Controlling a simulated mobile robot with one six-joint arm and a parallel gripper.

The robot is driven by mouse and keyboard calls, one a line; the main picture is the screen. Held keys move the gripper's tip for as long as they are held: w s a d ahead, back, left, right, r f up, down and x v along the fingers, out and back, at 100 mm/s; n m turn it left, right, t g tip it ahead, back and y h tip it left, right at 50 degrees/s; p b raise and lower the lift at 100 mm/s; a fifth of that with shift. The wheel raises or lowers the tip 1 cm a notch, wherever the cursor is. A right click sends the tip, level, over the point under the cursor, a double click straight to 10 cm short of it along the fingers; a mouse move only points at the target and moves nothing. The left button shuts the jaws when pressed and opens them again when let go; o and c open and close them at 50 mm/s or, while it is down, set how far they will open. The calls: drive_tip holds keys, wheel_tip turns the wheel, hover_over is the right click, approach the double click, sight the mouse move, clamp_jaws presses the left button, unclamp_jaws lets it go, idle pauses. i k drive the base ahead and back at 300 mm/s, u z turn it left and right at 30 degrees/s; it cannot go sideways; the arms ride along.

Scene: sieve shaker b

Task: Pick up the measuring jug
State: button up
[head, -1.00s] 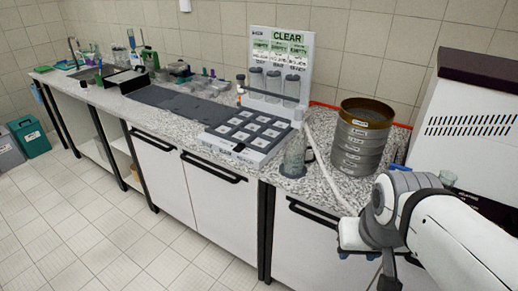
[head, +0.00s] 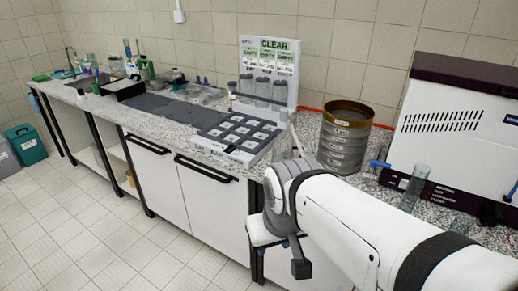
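The measuring jug (head: 283,148) is clear and stands on the speckled worktop, between the grey tray and the sieve stack. Only part of its upper body shows in the head view; my arm hides its lower part. My wrist (head: 291,205) is in front of the jug as seen from the camera, above the worktop's front edge. My gripper (head: 300,262) shows only as a dark part below the wrist. I cannot tell whether its fingers are open or shut.
The sieve stack (head: 345,140) stands right of the jug. The grey slotted tray (head: 243,133), under the CLEAR board (head: 268,70), is to its left. A glass cylinder (head: 413,188) stands at right before the white machine (head: 462,120). Dark mats (head: 155,104) lie further left.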

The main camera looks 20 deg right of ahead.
sight(288, 156)
drive_tip(key=z, duration=0.1)
drive_tip(key=i, duration=1)
drive_tip(key=u, duration=0.1)
